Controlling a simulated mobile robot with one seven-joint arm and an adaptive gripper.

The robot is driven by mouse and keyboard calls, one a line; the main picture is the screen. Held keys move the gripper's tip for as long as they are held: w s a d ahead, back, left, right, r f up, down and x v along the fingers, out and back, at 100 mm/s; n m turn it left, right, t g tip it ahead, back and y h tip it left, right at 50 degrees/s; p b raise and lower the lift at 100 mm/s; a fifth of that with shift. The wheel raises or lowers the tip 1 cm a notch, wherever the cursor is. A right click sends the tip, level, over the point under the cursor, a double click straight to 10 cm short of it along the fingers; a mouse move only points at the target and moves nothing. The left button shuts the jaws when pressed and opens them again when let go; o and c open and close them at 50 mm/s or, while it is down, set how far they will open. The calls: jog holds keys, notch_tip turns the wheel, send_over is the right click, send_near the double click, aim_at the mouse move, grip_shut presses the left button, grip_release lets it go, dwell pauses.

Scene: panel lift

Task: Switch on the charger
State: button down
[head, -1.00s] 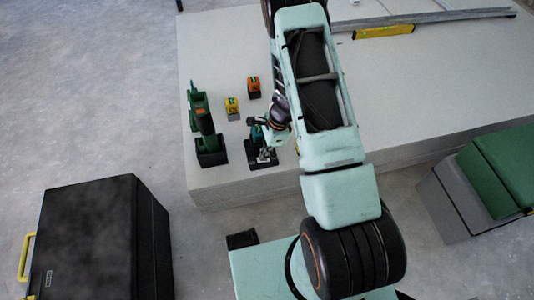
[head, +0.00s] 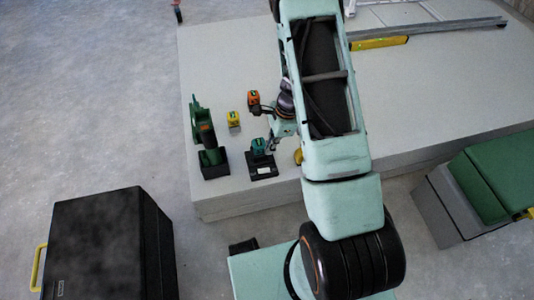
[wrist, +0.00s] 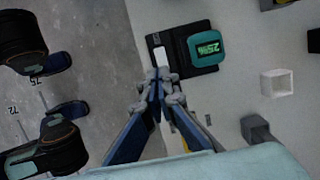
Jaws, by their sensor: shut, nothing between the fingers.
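The black charger (head: 262,170) lies flat near the slab's front edge, with a teal battery (head: 258,147) seated on it. In the wrist view the charger (wrist: 173,45) shows a pale label or switch (wrist: 160,56) on one side. The teal battery (wrist: 206,47) there has a lit green display on top; its digits are hard to read. My gripper (wrist: 158,82) is shut and empty, its fingertips next to the charger's edge in the picture. Whether they touch it I cannot tell. In the head view my gripper (head: 271,145) is just beside the battery, partly hidden by my arm.
A green tool (head: 201,125) stands left of the charger. Yellow (head: 234,119) and orange (head: 254,101) batteries stand behind it. A yellow level (head: 379,43) and metal rails lie at the back. A black case (head: 105,240) is on the floor, a green-lidded box (head: 495,175) at right.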

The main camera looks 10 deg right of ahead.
aim_at(268, 170)
jog(key=shift+v, duration=1.1)
jog(key=shift+a+r+p, duration=0.1)
jog(key=shift+a+p, duration=0.05)
jog(key=shift+p, duration=0.2)
jog(key=d+h+p, duration=0.1)
jog(key=p, duration=0.2)
jog(key=shift+s+d, duration=0.1)
jog(key=shift+d, duration=0.1)
jog(key=f+b, duration=0.1)
jog(key=f, duration=0.3)
jog(key=a+f+b, duration=0.1)
jog(key=f, duration=0.4)
jog(key=a+f+b, duration=0.1)
jog(key=f, duration=0.3)
jog(key=shift+a+f+b, duration=0.1)
jog(key=shift+f+b, duration=0.3)
jog(key=shift+f, duration=0.1)
